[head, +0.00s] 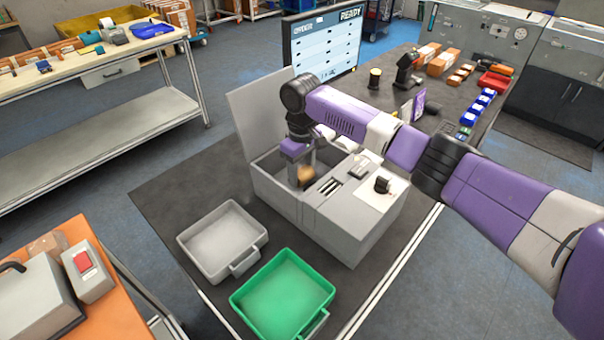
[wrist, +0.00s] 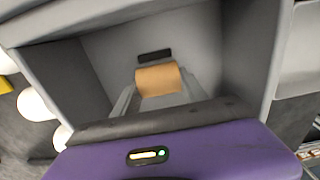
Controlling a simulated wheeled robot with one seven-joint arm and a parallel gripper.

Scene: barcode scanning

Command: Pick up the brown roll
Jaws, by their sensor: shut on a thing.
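The brown roll (wrist: 158,79) sits between the fingers of my gripper (wrist: 160,92) in the wrist view, inside a grey box. In the head view the brown roll (head: 305,174) shows at the fingertips of my gripper (head: 301,176), within the open compartment of the grey box (head: 345,230). My gripper points down into this compartment and is shut on the roll. Whether the roll touches the compartment floor is hard to tell.
The box's raised lid (head: 262,115) stands behind the compartment. A grey tray (head: 186,240) and a green tray (head: 240,299) lie on the dark table in front. A monitor (head: 322,42) stands behind. Compartment walls surround my gripper closely.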

